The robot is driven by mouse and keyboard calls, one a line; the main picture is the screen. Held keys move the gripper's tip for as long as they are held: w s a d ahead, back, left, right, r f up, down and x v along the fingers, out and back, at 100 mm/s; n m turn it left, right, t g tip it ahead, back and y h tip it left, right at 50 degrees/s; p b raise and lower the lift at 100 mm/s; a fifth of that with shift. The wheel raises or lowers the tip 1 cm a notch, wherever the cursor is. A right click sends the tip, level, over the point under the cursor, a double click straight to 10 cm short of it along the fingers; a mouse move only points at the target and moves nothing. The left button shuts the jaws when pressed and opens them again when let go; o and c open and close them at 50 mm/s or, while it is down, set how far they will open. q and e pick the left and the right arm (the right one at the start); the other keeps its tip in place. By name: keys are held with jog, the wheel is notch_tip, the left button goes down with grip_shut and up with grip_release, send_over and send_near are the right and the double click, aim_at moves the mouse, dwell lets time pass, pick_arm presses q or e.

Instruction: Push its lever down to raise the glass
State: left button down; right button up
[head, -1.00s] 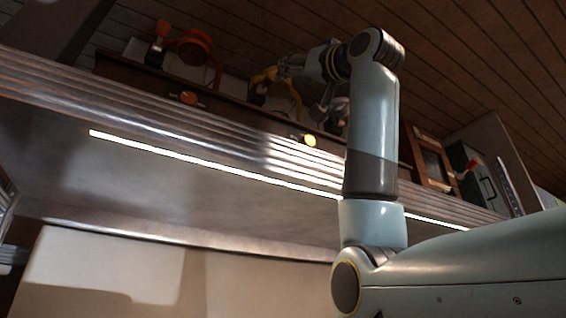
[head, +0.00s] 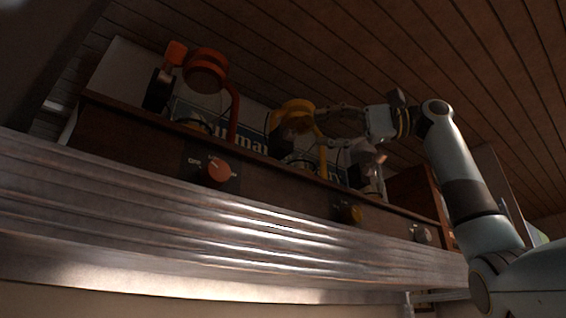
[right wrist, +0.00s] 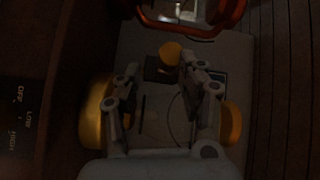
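A yellow ring-shaped frame (head: 298,106) stands on the wooden unit, between a red one on the left and a pale one on the right. My right gripper (head: 318,125) reaches in from the right at the yellow frame. In the right wrist view the right gripper (right wrist: 160,72) is open, its fingers spread. A yellow lever end (right wrist: 171,51) with a dark block below it shows between or just beyond the fingertips; I cannot tell if they touch. Yellow frame parts (right wrist: 231,122) show on both sides of the fingers. No glass can be made out clearly. My left gripper is out of view.
The red frame (head: 234,110) has an orange lever end (head: 176,53) at its upper left. A ribbed metal edge (head: 200,225) runs below.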

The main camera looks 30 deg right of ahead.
aim_at(297, 127)
jog(key=a, duration=0.1)
jog(key=w+a+p, duration=0.1)
jog(key=a, duration=0.1)
jog(key=w+a+p, duration=0.1)
jog(key=a, duration=0.1)
jog(key=shift+w+a+r, duration=0.1)
jog(key=shift+r, duration=0.3)
jog(key=w, duration=0.1)
jog(key=w+a, duration=0.1)
jog(key=w+p, duration=0.1)
jog(key=shift+a+f, duration=0.3)
jog(key=shift+a, duration=0.1)
jog(key=shift+w+d+f, duration=0.1)
jog(key=shift+w+d, duration=0.05)
jog(key=shift+d, duration=0.1)
jog(key=shift+s, duration=0.45)
jog(key=shift+c, duration=0.6)
jog(key=shift+s+r, duration=0.15)
jog(key=shift+r, duration=0.05)
jog(key=shift+c, duration=1)
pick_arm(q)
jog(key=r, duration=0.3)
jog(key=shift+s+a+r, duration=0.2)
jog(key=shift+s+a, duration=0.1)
pick_arm(e)
grip_shut()
